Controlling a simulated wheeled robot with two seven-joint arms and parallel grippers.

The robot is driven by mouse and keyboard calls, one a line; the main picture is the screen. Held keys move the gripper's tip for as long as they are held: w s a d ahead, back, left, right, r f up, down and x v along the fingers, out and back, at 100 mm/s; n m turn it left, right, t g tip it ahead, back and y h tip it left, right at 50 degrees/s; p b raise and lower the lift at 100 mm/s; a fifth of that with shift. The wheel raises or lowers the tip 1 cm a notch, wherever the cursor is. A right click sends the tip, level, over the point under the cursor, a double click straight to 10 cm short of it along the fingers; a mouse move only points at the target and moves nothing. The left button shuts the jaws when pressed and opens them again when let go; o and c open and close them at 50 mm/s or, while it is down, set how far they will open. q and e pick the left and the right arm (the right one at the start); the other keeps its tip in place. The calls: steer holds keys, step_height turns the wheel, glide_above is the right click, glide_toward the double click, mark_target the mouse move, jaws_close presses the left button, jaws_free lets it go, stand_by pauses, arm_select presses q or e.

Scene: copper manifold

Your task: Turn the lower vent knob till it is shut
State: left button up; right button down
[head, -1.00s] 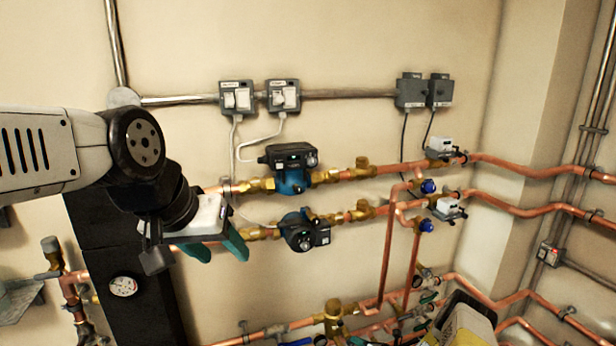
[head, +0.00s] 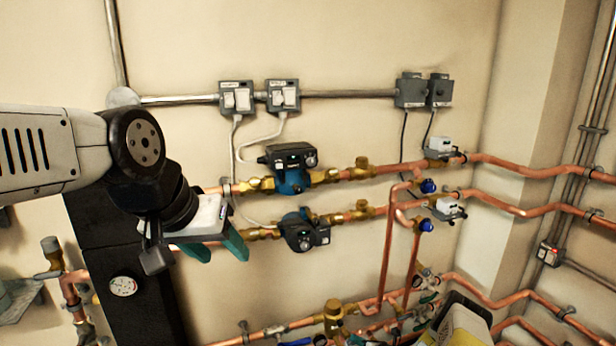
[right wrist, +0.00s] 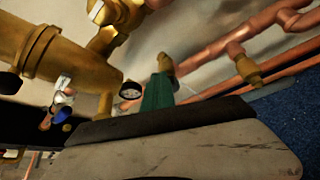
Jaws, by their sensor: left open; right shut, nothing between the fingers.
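Two blue knobs sit one above the other on the copper pipework right of centre in the head view. The lower one (head: 426,225) is below the upper one (head: 428,186); I cannot tell whether either is the vent knob or how far it is turned. My left gripper (head: 222,250) is open and empty, with teal fingers, left of the pumps. My right gripper (right wrist: 158,92) shows as teal fingers in the right wrist view, shut and empty. A small dark round part with a pale face (right wrist: 130,90) appears beside its fingers; whether they touch is unclear.
Two pumps (head: 290,168) (head: 304,232) sit on the brass and copper lines. Low copper pipes with valves (head: 334,318) run along the bottom. A large brass fitting (right wrist: 60,55) and copper pipes (right wrist: 235,38) crowd my right wrist camera.

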steer(key=shift+w+d+f, duration=0.1)
steer(key=shift+d+f, duration=0.1)
steer(key=shift+d, duration=0.1)
steer(key=shift+w+d+f, duration=0.2)
steer(key=shift+d+f, duration=0.15)
steer(key=shift+d, duration=0.15)
steer(key=shift+f, duration=0.2)
stand_by(0.5)
steer(key=shift+d+r, duration=0.1)
steer(key=shift+d, duration=0.1)
steer(key=shift+s+d+r, duration=0.1)
steer(key=shift+s+d, duration=0.3)
steer(key=shift+s, duration=0.5)
steer(key=shift+s+d+r, duration=0.1)
steer(key=shift+s+d, duration=0.35)
steer(key=shift+s, duration=0.45)
steer(key=shift+s+d+r, duration=0.1)
steer(key=shift+s+d, duration=0.3)
steer(key=shift+s, duration=0.5)
